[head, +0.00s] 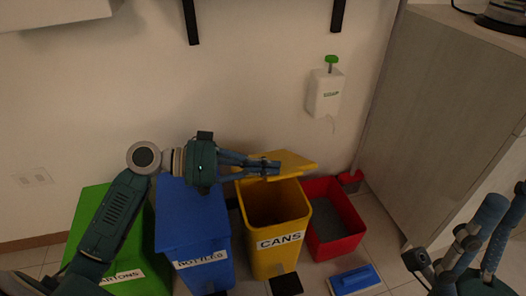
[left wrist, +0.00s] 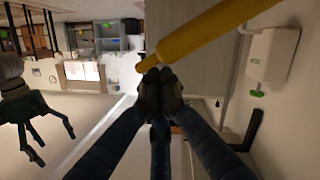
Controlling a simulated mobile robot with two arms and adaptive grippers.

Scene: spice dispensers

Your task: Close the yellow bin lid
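The yellow bin (head: 275,233), labelled CANS, stands between the blue and red bins. Its yellow lid (head: 293,162) is raised at the back, and the bin's inside shows. My left gripper (head: 272,167) is at the lid, reaching across it from the left. In the left wrist view its fingertips (left wrist: 160,84) are together, right by the lid's edge (left wrist: 205,35); I cannot tell whether they touch it. My right gripper (head: 498,235) is at the lower right, away from the bins; its fingers look spread in the left wrist view (left wrist: 45,132).
A blue bin (head: 193,225) and a green bin (head: 95,225) stand left, a red open bin (head: 333,222) right. A blue object (head: 355,280) lies on the floor. A dispenser (head: 326,92) hangs on the wall. A grey cabinet (head: 445,110) stands right.

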